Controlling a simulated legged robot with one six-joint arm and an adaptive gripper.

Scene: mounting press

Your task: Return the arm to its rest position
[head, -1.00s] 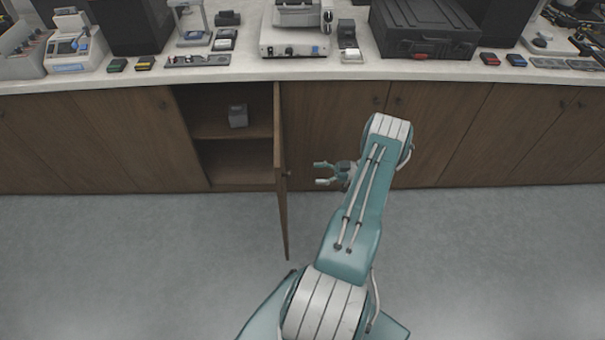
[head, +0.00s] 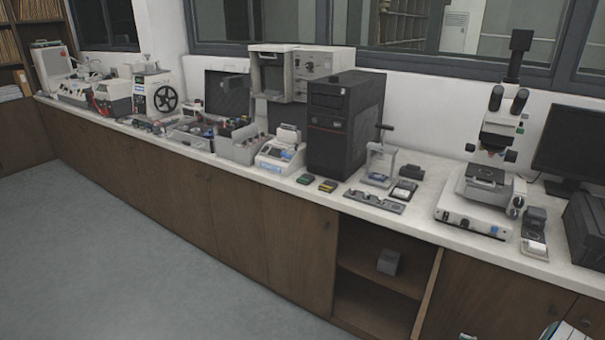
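My arm shows only as a small white and teal piece at the bottom right edge of the head view. A small pale tip, probably of my gripper (head: 467,336), just shows at the bottom edge, in front of the cabinet. The rest of my gripper is cut off by the frame, so I cannot tell whether it is open or shut, or whether it holds anything.
A cabinet (head: 345,290) stands open below the counter, with a grey block (head: 388,262) on its shelf. Its door (head: 428,293) sticks outward near my arm. A small hand press (head: 380,162) and a microscope (head: 495,150) stand on the counter. The floor at left is clear.

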